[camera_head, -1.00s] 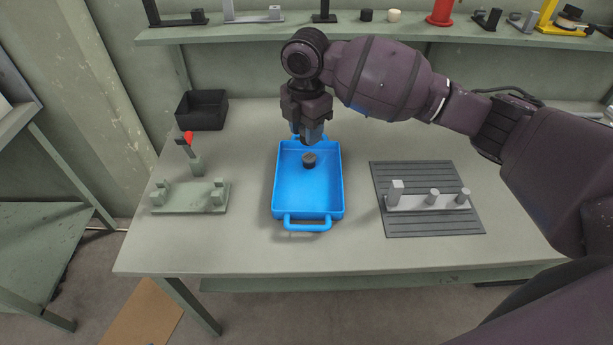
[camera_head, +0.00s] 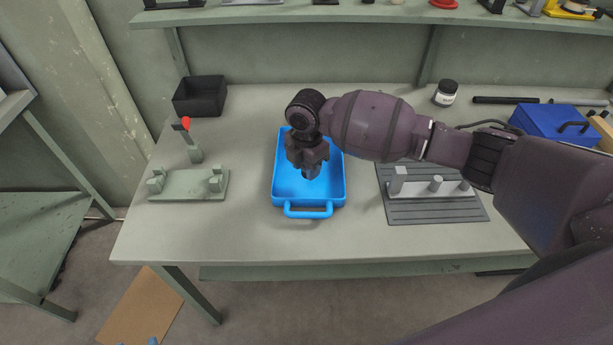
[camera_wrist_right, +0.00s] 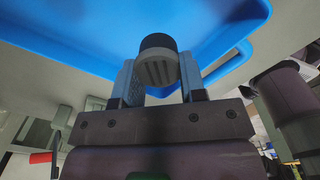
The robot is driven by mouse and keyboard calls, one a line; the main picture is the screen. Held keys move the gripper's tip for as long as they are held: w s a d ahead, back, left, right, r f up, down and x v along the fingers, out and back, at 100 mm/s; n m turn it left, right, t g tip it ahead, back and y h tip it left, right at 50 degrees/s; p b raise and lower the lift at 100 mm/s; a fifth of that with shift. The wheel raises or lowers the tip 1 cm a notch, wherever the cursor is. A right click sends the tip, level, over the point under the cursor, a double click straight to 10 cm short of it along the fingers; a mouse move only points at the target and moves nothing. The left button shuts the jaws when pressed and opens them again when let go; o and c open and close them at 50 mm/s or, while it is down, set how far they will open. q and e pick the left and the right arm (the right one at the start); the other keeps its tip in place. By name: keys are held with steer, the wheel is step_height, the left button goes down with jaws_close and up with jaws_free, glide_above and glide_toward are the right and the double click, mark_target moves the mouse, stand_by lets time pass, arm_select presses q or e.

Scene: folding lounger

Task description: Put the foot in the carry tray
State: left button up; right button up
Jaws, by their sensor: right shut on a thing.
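The foot (camera_wrist_right: 158,62) is a short round piece with a black cap and a grey ridged side. It sits between the fingers of my right gripper (camera_wrist_right: 160,80) in the right wrist view. The blue carry tray (camera_head: 308,212) stands on the bench with its front handle towards me. In the head view my right gripper (camera_head: 311,172) points down over the inside of the tray and hides the foot. I cannot tell whether the foot touches the tray floor. Small blue tips at the bottom edge of the head view may be my left gripper (camera_head: 140,342).
A green fixture (camera_head: 188,184) with a red-tipped post behind it stands left of the tray. A black bin (camera_head: 200,97) is at the back left. A grey ridged mat (camera_head: 435,212) with a pegged bar lies right. A blue box (camera_head: 560,125) is at the far right.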

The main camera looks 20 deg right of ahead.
mark_target(307, 186)
steer(key=shift+f, duration=2.05)
steer(key=shift+b, duration=0.3)
steer(key=o, duration=1)
steer(key=shift+f, duration=0.15)
steer(key=shift+c, duration=0.2)
step_height(307, 186, up, 12)
steer(key=shift+r+p, duration=0.2)
steer(key=shift+p, duration=0.55)
steer(key=shift+s+f, duration=0.1)
